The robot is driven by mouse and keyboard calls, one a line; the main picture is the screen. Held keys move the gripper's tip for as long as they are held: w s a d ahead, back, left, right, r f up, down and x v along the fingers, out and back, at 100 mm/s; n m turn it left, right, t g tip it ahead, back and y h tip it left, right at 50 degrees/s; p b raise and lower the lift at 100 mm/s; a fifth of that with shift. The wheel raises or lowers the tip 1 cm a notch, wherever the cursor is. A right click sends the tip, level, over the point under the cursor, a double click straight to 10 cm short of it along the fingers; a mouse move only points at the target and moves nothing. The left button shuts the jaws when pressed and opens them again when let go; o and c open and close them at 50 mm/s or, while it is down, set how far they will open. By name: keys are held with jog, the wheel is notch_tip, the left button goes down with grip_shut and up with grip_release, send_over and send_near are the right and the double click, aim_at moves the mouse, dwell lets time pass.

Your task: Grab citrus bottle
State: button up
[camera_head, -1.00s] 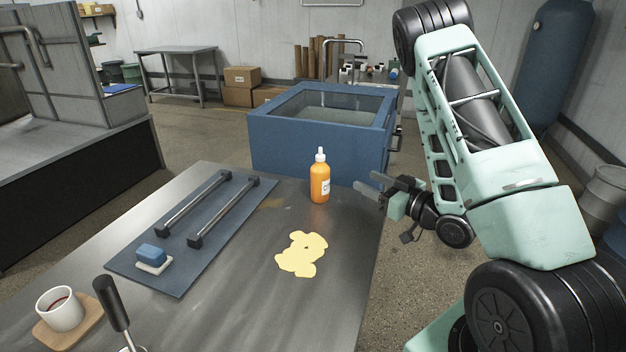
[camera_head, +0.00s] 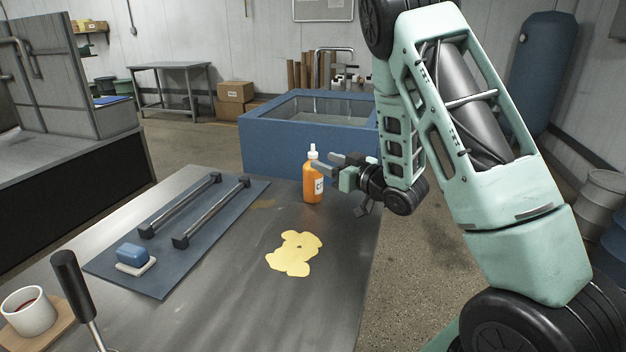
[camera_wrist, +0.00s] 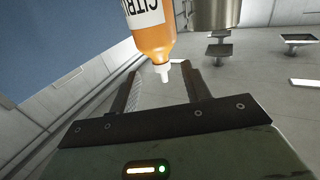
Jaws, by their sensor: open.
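The citrus bottle (camera_head: 313,184) is orange with a white nozzle and a white label. It stands upright near the far right edge of the metal table. In the wrist view the bottle (camera_wrist: 153,40) appears upside down, its label partly reading "CITR". My gripper (camera_head: 336,166) is open beside the bottle's upper right, with its fingers pointing toward it. In the wrist view the white nozzle lies between the two spread fingers (camera_wrist: 163,88). In the head view the bottle hides part of the gripper region, so I cannot tell whether a finger touches it.
A yellow spill (camera_head: 294,254) lies on the table (camera_head: 215,310) in front of the bottle. A blue mat (camera_head: 160,265) holds two bars and a blue sponge block (camera_head: 132,254). A mug (camera_head: 30,312) and a black-handled tool (camera_head: 72,285) stand at left. A blue basin (camera_head: 285,150) is behind.

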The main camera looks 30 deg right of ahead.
aim_at(316, 157)
jog(key=shift+p+x, duration=0.7)
jog(key=shift+x, duration=2.1)
jog(key=shift+r, duration=0.15)
grip_shut()
